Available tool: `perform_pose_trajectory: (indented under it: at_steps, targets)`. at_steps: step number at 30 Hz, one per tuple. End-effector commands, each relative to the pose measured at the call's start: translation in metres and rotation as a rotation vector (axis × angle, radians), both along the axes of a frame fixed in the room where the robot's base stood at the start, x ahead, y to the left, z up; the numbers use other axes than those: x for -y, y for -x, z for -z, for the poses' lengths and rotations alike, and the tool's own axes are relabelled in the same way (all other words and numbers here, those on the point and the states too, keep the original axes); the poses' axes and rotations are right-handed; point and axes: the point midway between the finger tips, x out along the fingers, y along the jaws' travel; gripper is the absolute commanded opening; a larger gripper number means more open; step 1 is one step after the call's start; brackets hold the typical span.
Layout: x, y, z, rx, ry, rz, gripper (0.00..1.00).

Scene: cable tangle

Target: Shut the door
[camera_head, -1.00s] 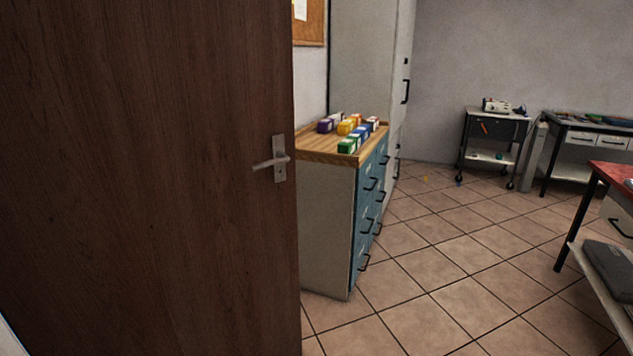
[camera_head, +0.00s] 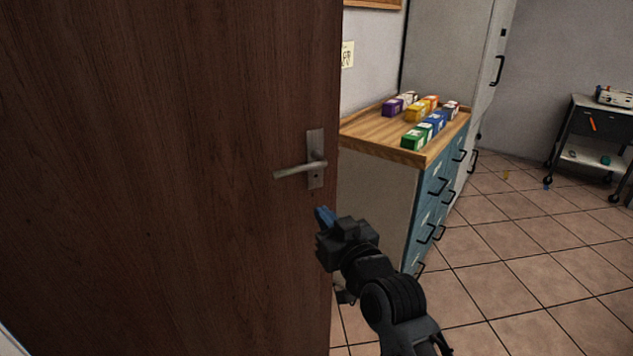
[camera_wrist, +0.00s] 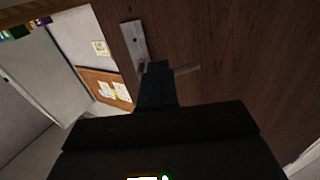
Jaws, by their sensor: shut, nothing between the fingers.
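The dark brown wooden door (camera_head: 170,180) stands open and fills the left of the head view. Its metal lever handle (camera_head: 302,169) sits on a plate near the door's right edge. My gripper (camera_head: 323,215) has blue fingertips, is shut and empty, and shows just below the handle near the door's edge. In the wrist view the shut fingers (camera_wrist: 157,72) point toward the door (camera_wrist: 230,50) and overlap the lower end of the handle plate (camera_wrist: 134,42). I cannot tell whether the fingers touch the door or handle.
A blue-fronted drawer cabinet (camera_head: 385,195) with several coloured boxes on its wooden top stands right behind the door's edge. A tall grey cabinet (camera_head: 450,60) is beyond it. A small wheeled cart (camera_head: 590,135) stands at the far right.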

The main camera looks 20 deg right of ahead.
Motion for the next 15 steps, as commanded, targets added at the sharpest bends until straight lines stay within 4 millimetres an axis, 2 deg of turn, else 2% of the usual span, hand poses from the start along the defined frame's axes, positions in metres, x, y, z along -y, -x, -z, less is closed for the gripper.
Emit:
perform_pose_trajectory:
  at_steps: [15]
  targets:
    - [-0.011, -0.094, -0.002, 0.002, -0.001, 0.002, 0.0]
